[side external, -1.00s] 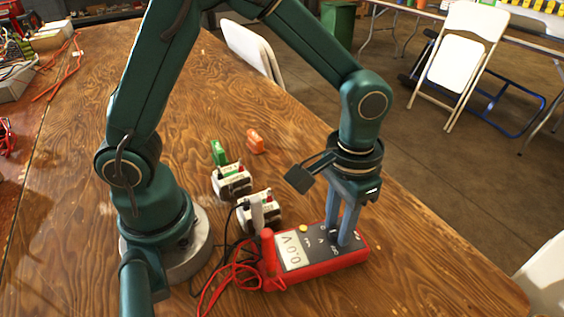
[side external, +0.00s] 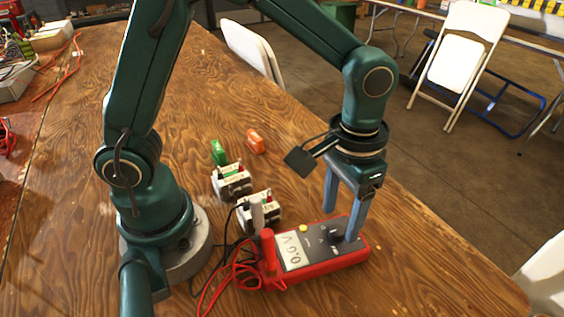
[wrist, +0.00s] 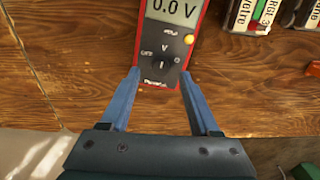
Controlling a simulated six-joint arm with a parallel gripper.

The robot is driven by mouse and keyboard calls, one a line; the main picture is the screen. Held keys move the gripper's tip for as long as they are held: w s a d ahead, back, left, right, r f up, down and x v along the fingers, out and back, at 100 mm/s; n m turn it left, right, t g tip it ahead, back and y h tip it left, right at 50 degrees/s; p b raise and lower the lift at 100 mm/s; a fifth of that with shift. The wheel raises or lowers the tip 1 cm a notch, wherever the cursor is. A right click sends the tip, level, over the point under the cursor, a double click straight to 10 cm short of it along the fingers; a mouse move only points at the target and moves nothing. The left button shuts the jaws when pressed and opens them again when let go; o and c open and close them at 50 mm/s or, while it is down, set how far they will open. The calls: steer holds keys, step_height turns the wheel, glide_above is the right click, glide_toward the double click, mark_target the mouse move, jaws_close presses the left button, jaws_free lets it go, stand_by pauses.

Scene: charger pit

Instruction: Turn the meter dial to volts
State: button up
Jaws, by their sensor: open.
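The red meter (side external: 318,265) lies on the wooden table. Its display (side external: 292,251) reads 0.0 V and shows clearly in the wrist view (wrist: 174,10). The black dial (wrist: 163,50) sits below the display, among small white marks including a V. My gripper (side external: 341,225) is open and empty, pointing down just above the dial end of the meter. In the wrist view, its blue fingers (wrist: 159,73) are spread wide at the meter's lower end, apart from the dial.
A red probe (side external: 268,250) with tangled red leads lies against the meter's left end. Two white battery-like blocks (side external: 231,181) (side external: 259,211) stand behind it. A green piece (side external: 218,152) and an orange piece (side external: 255,141) lie farther back. The table's right edge is close to the meter.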

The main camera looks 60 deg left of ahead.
steer(key=shift+r, duration=1.35)
steer(key=s+a+r+n+t, duration=0.2)
steer(key=s+a+r+t, duration=0.3)
steer(key=a+r, duration=0.35)
steer(key=shift+m+t, duration=0.3)
steer(key=shift+m, duration=0.4)
steer(key=shift+s+a+f, duration=0.15)
steer(key=shift+s+f, duration=0.2)
steer(key=shift+s, duration=0.3)
steer(key=shift+s+a+f, duration=0.2)
steer(key=shift+s+f, duration=0.15)
steer(key=shift+s, duration=0.25)
steer(key=shift+s+a+f, duration=0.15)
steer(key=shift+s+f, duration=0.2)
steer(key=shift+s, duration=0.3)
